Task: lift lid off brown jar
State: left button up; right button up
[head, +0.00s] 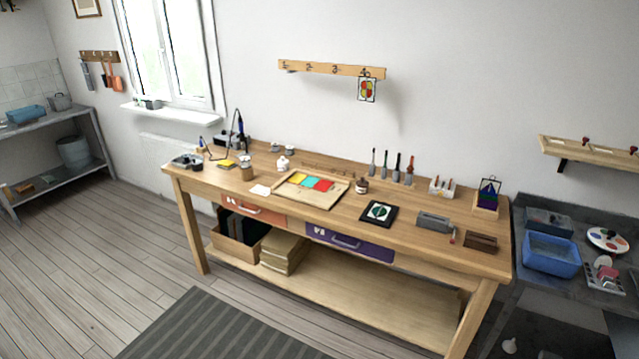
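A small dark brown jar (361,186) with a pale label stands upright on the wooden workbench (400,225), just right of a wooden tray. Its top looks dark, and the lid is too small to make out clearly. Another small jar (246,171), greyish with a brownish tone, stands near the left front of the bench. A white lidded pot (283,163) stands behind it. Neither of my grippers is in view.
The wooden tray (340,194) holds yellow, teal and red pieces. A black-framed panel (379,214) lies in front of the brown jar. Upright tools (397,168) stand behind it. A grey block (434,222) lies to the right. The floor before the bench has a striped rug (215,330).

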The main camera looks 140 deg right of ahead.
aim_at(362, 182)
jog(key=z, duration=4.6)
jog(key=i, duration=0.5)
jog(key=u, duration=0.55)
jog(key=i, duration=1.1)
jog(key=z, duration=0.2)
